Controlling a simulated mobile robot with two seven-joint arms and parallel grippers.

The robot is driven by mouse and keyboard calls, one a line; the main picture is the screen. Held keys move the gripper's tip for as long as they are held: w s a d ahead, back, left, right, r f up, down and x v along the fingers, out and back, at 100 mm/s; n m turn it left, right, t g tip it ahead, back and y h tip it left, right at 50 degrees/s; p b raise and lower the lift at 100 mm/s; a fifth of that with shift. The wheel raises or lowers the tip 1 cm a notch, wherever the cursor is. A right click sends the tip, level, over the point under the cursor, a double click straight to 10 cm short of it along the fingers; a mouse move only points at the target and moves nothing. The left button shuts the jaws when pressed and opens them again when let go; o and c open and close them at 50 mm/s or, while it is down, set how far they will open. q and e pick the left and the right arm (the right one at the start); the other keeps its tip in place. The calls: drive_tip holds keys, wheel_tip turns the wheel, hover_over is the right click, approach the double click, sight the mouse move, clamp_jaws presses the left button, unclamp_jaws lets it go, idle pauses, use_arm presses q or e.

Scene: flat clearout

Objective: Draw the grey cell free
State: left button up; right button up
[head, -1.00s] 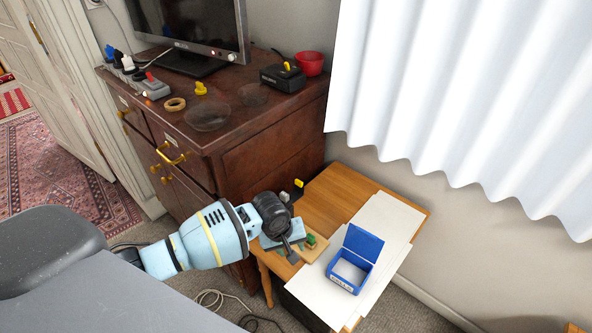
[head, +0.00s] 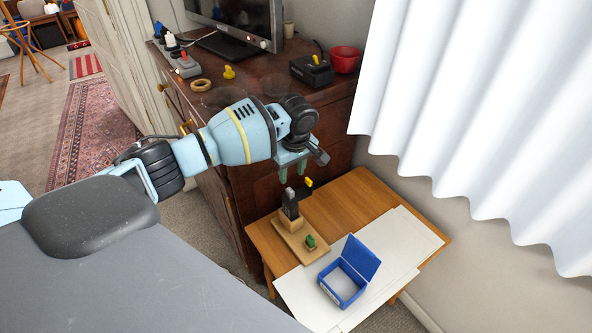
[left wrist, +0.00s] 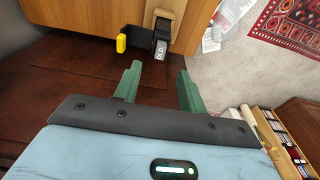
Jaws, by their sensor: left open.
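A dark grey block-shaped cell (head: 290,206) stands upright in a wooden holder (head: 294,225) on a board on the small table. In the left wrist view the cell (left wrist: 161,40) has a white label that seems to read "OLD". A dark piece with a yellow tip (head: 308,182) sits beside it; the yellow tip also shows in the left wrist view (left wrist: 121,43). A small green block (head: 310,242) is on the same board. My left gripper (head: 292,170) is open and empty, above and apart from the cell. My right gripper is not in view.
An open blue box (head: 344,287) stands on white sheets (head: 405,238) on the small table (head: 355,190). The brown cabinet (head: 240,180) rises close behind my left arm, with a monitor, a charger (head: 312,70) and a red bowl (head: 345,59) on top.

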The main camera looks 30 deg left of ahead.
sight(290, 190)
use_arm(q)
drive_tip(key=shift+s+a+f, duration=0.1)
drive_tip(key=shift+f, duration=0.2)
drive_tip(key=f, duration=0.3)
drive_tip(key=f+b, duration=0.1)
drive_tip(key=f, duration=0.1)
drive_tip(key=shift+a+f, duration=0.25)
drive_tip(key=shift+w+a+f, duration=0.1)
drive_tip(key=shift+w+f, duration=0.1)
drive_tip(key=shift+f, duration=0.65)
clamp_jaws()
drive_tip(key=c, duration=0.8)
unclamp_jaws()
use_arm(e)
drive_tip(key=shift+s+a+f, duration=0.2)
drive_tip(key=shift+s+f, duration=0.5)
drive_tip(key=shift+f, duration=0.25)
use_arm(q)
clamp_jaws()
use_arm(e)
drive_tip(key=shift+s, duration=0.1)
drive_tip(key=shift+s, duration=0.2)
